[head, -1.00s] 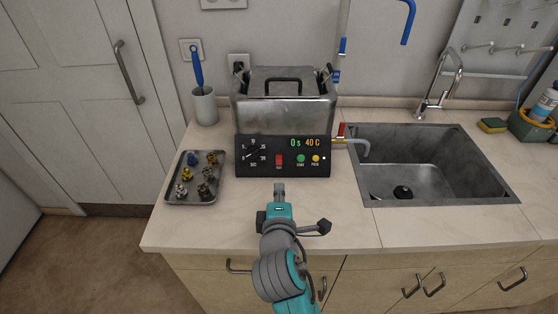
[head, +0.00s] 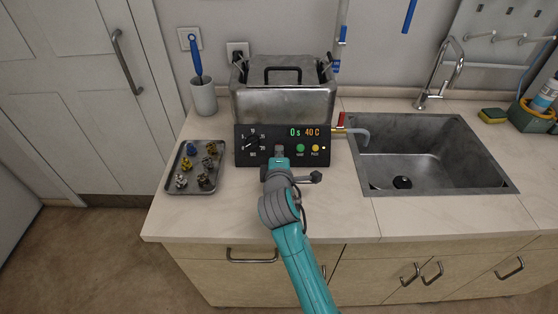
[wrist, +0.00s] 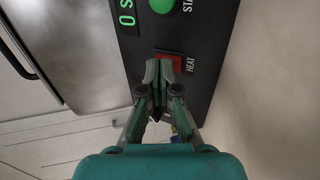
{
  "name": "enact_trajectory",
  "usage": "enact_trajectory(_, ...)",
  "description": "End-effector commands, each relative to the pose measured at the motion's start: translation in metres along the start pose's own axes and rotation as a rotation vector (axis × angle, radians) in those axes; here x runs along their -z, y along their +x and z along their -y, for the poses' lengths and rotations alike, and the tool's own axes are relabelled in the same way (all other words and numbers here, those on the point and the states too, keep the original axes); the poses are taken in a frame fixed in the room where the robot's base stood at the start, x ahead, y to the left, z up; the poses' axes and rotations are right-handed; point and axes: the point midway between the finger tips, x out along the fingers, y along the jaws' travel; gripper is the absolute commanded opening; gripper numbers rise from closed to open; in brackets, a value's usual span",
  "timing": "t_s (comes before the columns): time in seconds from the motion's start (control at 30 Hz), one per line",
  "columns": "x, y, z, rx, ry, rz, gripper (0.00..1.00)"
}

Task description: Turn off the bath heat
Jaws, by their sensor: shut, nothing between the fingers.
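The ultrasonic-style metal bath (head: 283,104) stands on the counter with its lid on. Its black front panel (head: 243,158) reads "0 s" and "40 C" and carries a dial, a green button and a yellow button. In the wrist view the red HEAT switch (wrist: 168,62) lies on the panel, partly hidden behind my fingertips. My gripper (head: 279,160) is shut and empty, with its tips at the switch; it also shows in the wrist view (wrist: 158,68). I cannot tell whether the tips touch the switch.
A grey tray (head: 187,188) with several small metal and coloured parts sits left of the bath. A cup with a blue brush (head: 203,96) stands behind it. A red-handled drain tap (head: 341,120) and the sink (head: 435,190) are to the right. The front counter is clear.

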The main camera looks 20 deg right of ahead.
Motion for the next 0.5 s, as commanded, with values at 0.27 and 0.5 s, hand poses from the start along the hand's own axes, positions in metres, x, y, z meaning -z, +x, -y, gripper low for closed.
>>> enact_trajectory(0.27,0.0001,0.0085,0.0003,0.001,0.000,0.000,0.00)
enact_trajectory(0.5,0.0001,0.0085,0.0000,0.003,0.000,0.000,0.00)
